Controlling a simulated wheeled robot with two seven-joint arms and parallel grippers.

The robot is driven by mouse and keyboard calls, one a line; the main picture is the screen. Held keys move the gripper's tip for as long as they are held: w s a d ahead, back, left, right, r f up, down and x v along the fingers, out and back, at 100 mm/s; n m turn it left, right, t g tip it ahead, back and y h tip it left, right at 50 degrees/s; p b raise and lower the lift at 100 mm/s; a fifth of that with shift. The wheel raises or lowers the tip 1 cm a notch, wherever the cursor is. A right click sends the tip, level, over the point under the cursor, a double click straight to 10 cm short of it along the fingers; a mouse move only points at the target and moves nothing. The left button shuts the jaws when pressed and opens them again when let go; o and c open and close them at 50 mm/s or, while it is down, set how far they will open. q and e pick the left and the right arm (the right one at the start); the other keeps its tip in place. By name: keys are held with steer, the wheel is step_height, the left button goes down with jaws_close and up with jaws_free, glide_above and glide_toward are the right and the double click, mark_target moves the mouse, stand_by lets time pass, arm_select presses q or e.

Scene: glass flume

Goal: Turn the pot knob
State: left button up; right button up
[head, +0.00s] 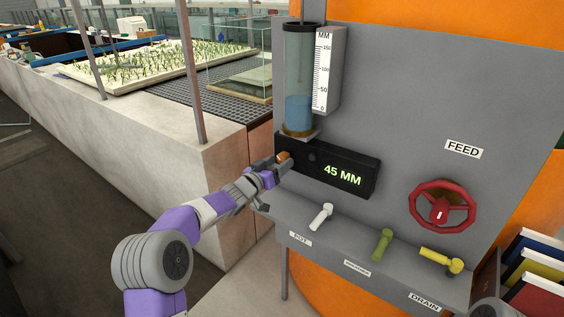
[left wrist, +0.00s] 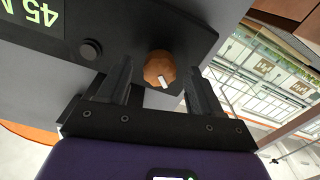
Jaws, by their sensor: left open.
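A round copper-orange knob (head: 284,156) with a white pointer mark sits at the left end of the black display box, beside a small black button. In the left wrist view the knob (left wrist: 157,66) shows between the fingertips of my left gripper (left wrist: 158,78). My left gripper (head: 268,168) is open, one finger on each side of the knob; contact cannot be told. A white lever (head: 321,216) stands on the ledge above a label reading POT (head: 300,239), to the right of and below my left gripper.
The display box (head: 343,173) reads 45 MM under a water cylinder (head: 299,90) with a scale. Green (head: 382,244) and yellow (head: 440,260) levers stand along the ledge. A red FEED wheel (head: 442,206) is at right. The stone flume wall (head: 170,145) lies left.

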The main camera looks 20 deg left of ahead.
arm_select(q)
steer(key=shift+x, duration=1.25)
steer(key=c, duration=1)
steer(key=shift+m, duration=0.3)
